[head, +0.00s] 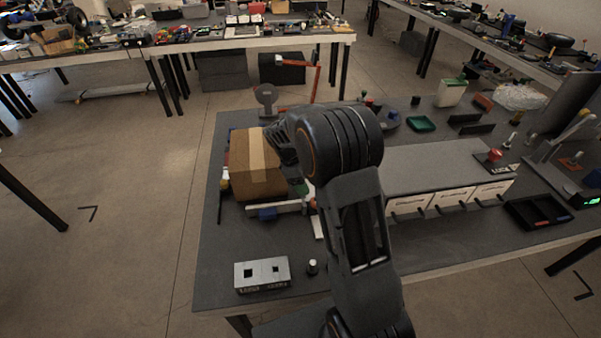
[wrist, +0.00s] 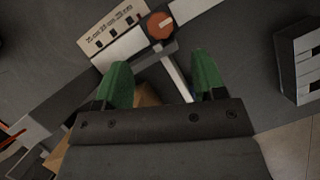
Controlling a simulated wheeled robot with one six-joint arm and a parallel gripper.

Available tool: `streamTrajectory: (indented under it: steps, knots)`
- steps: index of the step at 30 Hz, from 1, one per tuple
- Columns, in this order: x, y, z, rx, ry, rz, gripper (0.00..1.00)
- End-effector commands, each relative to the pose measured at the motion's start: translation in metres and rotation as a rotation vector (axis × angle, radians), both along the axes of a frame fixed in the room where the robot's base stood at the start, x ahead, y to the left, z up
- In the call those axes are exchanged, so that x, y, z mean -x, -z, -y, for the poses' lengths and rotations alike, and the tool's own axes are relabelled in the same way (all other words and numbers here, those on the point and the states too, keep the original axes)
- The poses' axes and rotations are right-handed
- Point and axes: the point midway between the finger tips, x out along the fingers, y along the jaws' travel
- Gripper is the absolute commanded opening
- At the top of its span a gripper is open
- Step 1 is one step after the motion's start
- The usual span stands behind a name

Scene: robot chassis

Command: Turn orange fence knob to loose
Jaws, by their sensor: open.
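The orange fence knob (wrist: 160,25) is a round knob with a pale mark on its top. It sits on a light fence rail (wrist: 125,47), beside a white label plate with small print (wrist: 107,27). My gripper (wrist: 155,82) has two green fingers, spread apart with nothing between them. The knob is ahead of the fingertips in the wrist view, apart from them. In the head view my arm hides the knob, and only part of the white fence (head: 275,207) shows.
A cardboard box (head: 252,165) stands left of my arm on the dark table (head: 225,255). A grey block with square holes (head: 262,273) and a small dark peg (head: 312,267) are near the front edge. White-fronted drawers (head: 450,200) are on the right.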

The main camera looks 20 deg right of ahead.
Motion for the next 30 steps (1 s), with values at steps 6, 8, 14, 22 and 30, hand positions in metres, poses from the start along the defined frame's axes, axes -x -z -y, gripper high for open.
streamTrajectory:
  steps: [6,8,14,22,30]
  knots:
    - [-0.007,-0.027,-0.01,0.0,-0.002,0.003,0.64]
    - [-0.007,-0.031,-0.011,0.0,-0.002,0.0,0.64]
    - [-0.008,-0.037,-0.013,-0.001,-0.001,0.001,0.64]
    - [-0.008,-0.037,-0.013,0.0,-0.001,0.0,0.64]
    - [-0.009,-0.037,-0.013,0.005,0.02,0.009,0.64]
